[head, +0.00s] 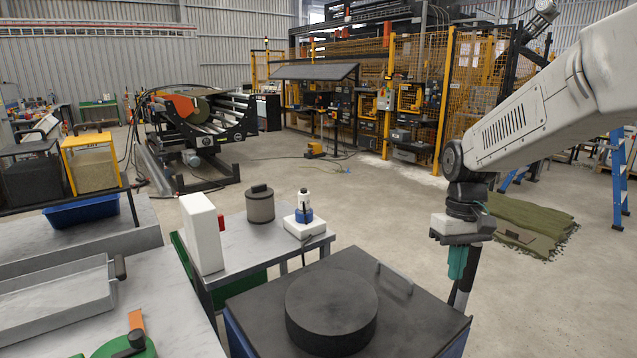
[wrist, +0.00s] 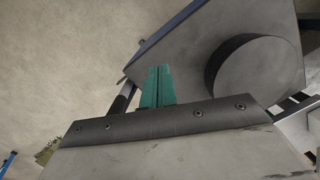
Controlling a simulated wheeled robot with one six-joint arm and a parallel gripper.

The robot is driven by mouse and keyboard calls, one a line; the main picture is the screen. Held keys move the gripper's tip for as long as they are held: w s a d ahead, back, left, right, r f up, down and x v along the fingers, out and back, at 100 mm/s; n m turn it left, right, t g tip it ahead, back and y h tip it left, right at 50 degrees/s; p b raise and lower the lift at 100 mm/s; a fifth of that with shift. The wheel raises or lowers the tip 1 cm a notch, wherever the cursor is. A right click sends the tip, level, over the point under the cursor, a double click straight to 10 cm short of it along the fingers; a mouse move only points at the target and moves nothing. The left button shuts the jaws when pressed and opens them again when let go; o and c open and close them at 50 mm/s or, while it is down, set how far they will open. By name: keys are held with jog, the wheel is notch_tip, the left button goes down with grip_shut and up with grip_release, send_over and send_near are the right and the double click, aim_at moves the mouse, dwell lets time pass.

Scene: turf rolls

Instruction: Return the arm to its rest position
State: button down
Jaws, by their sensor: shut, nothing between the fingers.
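My arm comes in from the right of the head view and bends down at its wrist. My gripper (head: 457,277) hangs beside the right edge of a dark-topped bench (head: 250,318). Its green fingers are together with nothing between them. The fingers also show shut in the wrist view (wrist: 158,84), with the bench top and a round black disc (wrist: 255,78) beyond them. The same disc lies on the bench in the head view (head: 331,312), left of my gripper and apart from it.
A curved handle (head: 396,278) stands on the bench near my gripper. A grey table (head: 262,243) behind holds a white box (head: 202,234), a lidded pot (head: 260,205) and a blue-and-white device (head: 304,213). Green turf (head: 530,222) lies on the floor behind my wrist. Open floor lies between.

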jog(key=s+r+m+t, duration=0.1)
jog(key=s+r, duration=0.1)
jog(key=s, duration=1.1)
jog(key=s+r+m+t, duration=0.1)
jog(key=s+r+t, duration=0.1)
jog(key=s, duration=1.1)
jog(key=shift+s+a+r, duration=0.2)
jog(key=shift+a+r, duration=0.15)
jog(key=shift+r, duration=0.4)
